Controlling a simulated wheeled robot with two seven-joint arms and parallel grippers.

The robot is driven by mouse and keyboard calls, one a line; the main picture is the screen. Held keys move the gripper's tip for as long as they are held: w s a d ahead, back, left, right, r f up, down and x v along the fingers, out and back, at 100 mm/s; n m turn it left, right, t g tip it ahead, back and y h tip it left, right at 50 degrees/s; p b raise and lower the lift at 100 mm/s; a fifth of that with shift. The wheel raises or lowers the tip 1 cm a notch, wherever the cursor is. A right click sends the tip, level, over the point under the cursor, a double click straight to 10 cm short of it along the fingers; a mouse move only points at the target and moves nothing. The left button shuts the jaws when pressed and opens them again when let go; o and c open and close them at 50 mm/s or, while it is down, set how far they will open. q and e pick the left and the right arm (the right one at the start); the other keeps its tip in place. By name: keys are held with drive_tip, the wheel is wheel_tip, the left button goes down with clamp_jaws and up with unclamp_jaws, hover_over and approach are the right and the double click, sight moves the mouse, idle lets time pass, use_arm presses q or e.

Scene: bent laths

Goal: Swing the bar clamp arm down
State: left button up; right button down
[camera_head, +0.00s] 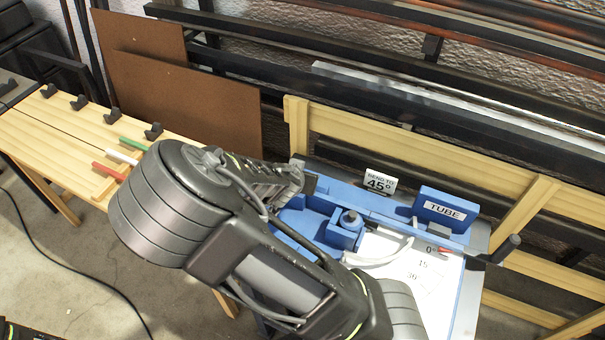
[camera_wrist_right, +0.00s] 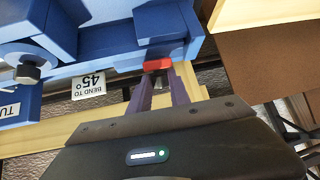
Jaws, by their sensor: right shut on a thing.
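The blue bending fixture (camera_head: 380,205) stands on the bench, with a raised block and round blue post (camera_head: 351,219). In the right wrist view, the fixture (camera_wrist_right: 130,45) lies beyond my fingers. My right gripper (camera_wrist_right: 160,78) is shut on a small red piece (camera_wrist_right: 158,64) at the fixture's end. I cannot tell for sure whether this red piece is the clamp arm's grip. In the head view my right arm covers that end and the fingertips are hidden. A black lever (camera_head: 498,252) with an upright knob lies at the fixture's right. My left gripper is not in view.
Signs reading "BEND TO 45°" (camera_head: 380,182) and "TUBE" (camera_head: 447,210) stand at the fixture. A white curved piece (camera_head: 380,258) lies by an angle sheet (camera_head: 430,275). Red (camera_head: 109,172), white and green rods lie on the wooden table (camera_head: 60,140). Brown boards (camera_head: 180,90) and rails stand behind.

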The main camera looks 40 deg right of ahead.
drive_tip(key=h+b, duration=0.1)
drive_tip(key=b, duration=0.1)
drive_tip(key=a+f+t+h+b, duration=0.1)
drive_tip(key=b, duration=0.2)
drive_tip(key=f+t+h+b, duration=0.1)
drive_tip(key=h+b, duration=0.1)
drive_tip(key=shift+s+a+f+b, duration=0.25)
drive_tip(key=shift+s+a+b, duration=0.05)
drive_tip(key=shift+s, duration=0.1)
use_arm(q)
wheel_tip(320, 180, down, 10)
drive_tip(key=b, duration=0.1)
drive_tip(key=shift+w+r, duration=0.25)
use_arm(e)
drive_tip(key=shift+s+a+t+h, duration=0.1)
drive_tip(key=shift+t+h, duration=0.2)
drive_tip(key=c, duration=1.2)
unclamp_jaws()
drive_tip(key=shift+c, duration=0.2)
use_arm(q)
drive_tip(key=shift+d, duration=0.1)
use_arm(e)
drive_tip(key=shift+o, duration=0.2)
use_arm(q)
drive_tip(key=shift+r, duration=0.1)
use_arm(e)
drive_tip(key=shift+r, duration=0.1)
